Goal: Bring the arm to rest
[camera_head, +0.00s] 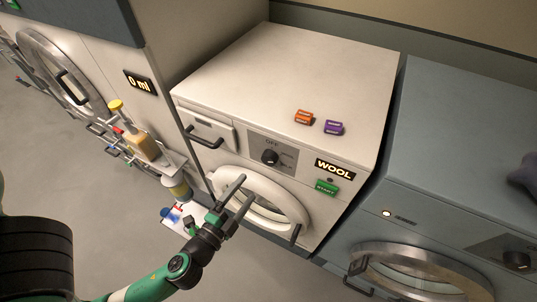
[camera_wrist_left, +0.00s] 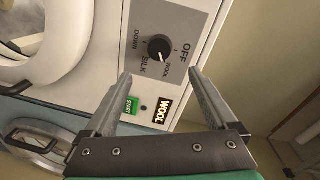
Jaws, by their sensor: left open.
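My left gripper (camera_head: 238,196) is open and empty in front of the white washing machine (camera_head: 290,75), near its round door. It also shows in the left wrist view (camera_wrist_left: 160,85), with both fingers apart and the machine's panel beyond them. The panel has a black dial (camera_head: 270,157), which in the left wrist view (camera_wrist_left: 158,48) has its pointer toward WOOL. A lit sign (camera_head: 335,169) reads WOOL. Below it is a green START button (camera_head: 326,187). My right gripper is not in view.
An orange box (camera_head: 304,117) and a purple box (camera_head: 334,127) lie on the white machine's top. A blue-grey machine (camera_head: 460,150) stands to the right. A rack with bottles (camera_head: 145,145) is at the left. Grey floor (camera_head: 60,165) is clear at the lower left.

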